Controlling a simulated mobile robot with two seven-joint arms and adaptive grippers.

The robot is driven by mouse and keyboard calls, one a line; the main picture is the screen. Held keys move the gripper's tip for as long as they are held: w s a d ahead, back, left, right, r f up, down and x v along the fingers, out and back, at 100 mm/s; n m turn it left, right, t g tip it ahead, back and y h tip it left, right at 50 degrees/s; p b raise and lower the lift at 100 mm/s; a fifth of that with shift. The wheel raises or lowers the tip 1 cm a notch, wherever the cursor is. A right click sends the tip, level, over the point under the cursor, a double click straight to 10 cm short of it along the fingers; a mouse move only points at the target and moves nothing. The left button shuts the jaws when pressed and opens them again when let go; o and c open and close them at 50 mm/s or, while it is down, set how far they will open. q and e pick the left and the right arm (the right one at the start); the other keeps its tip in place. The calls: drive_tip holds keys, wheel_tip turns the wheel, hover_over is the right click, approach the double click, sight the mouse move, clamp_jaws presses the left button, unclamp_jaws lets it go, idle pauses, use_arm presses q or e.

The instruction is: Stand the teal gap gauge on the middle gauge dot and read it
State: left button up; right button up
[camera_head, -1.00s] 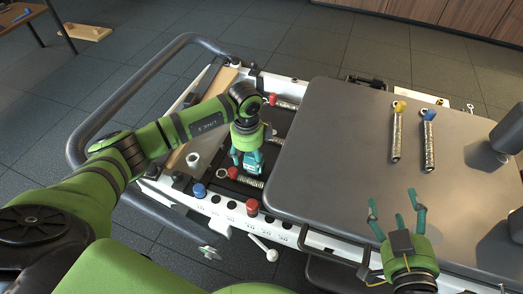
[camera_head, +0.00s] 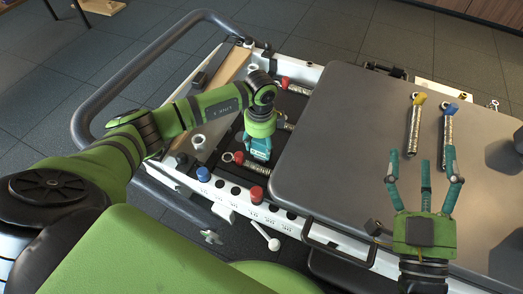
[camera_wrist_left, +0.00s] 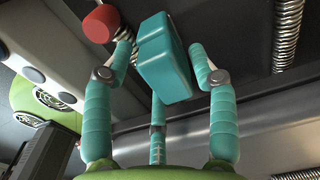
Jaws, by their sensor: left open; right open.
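The teal gap gauge (camera_head: 258,149) stands below my left gripper (camera_head: 260,141) in the head view, in the open bay left of the grey cover. In the left wrist view the gauge is a teal block (camera_wrist_left: 165,62) between and beyond the spread fingers of my left gripper (camera_wrist_left: 160,75). These fingers are open; I cannot tell whether any touches the block. I cannot make out the middle gauge dot, and the gauge's foot is hidden or too small to judge. My right gripper (camera_head: 424,170) is open and empty over the near part of the grey cover.
The grey cover (camera_head: 350,150) carries a yellow-topped spring (camera_head: 415,125) and a blue-topped spring (camera_head: 449,130). A grey handrail (camera_head: 78,125) bounds the left side.

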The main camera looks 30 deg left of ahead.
sight(260, 148)
use_arm(q)
wheel_tip(260, 148, down, 3)
drive_tip(key=shift+f+b, duration=0.1)
drive_tip(key=shift+b, duration=0.4)
drive_tip(key=c, duration=1)
use_arm(e)
drive_tip(key=s+a+r+n+t+y, duration=0.1)
drive_tip(key=s+r+t+y, duration=0.2)
drive_tip(key=r, duration=0.3)
drive_tip(key=shift+s+r+n+t+y, duration=0.3)
drive_tip(key=shift+s, duration=0.4)
